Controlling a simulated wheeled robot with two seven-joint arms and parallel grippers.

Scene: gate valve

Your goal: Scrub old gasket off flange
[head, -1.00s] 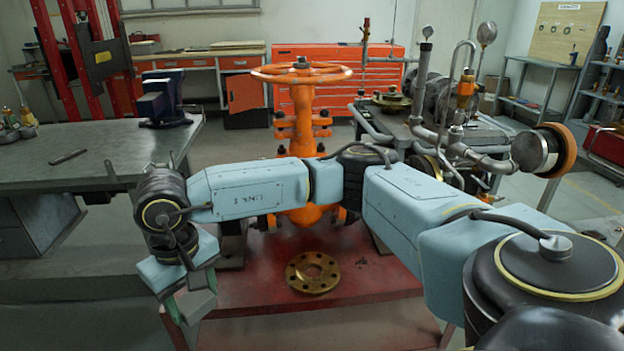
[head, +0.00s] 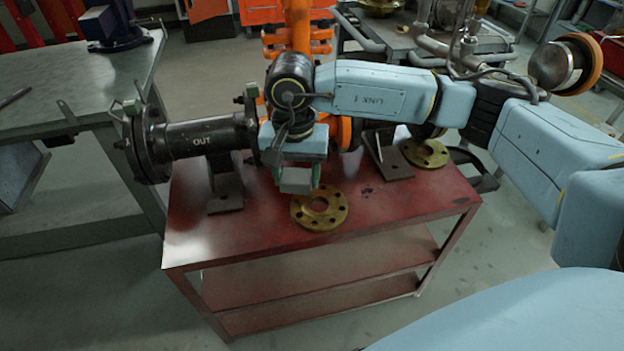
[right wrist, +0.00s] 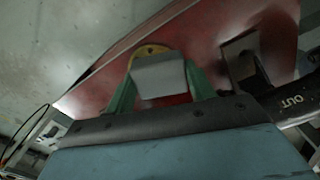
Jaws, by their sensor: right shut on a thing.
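My right gripper (head: 297,178) comes in from the right and points down over the red table (head: 420,198). Its green fingers are shut on a pale grey block (right wrist: 160,76), which also shows in the head view (head: 296,182). A brass flange ring (head: 328,216) with bolt holes lies flat on the table, just right of and below the block in the picture. The block hides part of this ring in the right wrist view (right wrist: 149,50). A dark pipe marked OUT (head: 200,138) ends in a round flange (head: 150,150) at left. I cannot make out any gasket. My left gripper is out of view.
A second brass ring (head: 424,154) lies at the table's right rear. The orange valve (head: 297,30) stands behind my wrist. A grey workbench (head: 60,95) with a blue vise (head: 108,22) is at left. The table's front right is clear.

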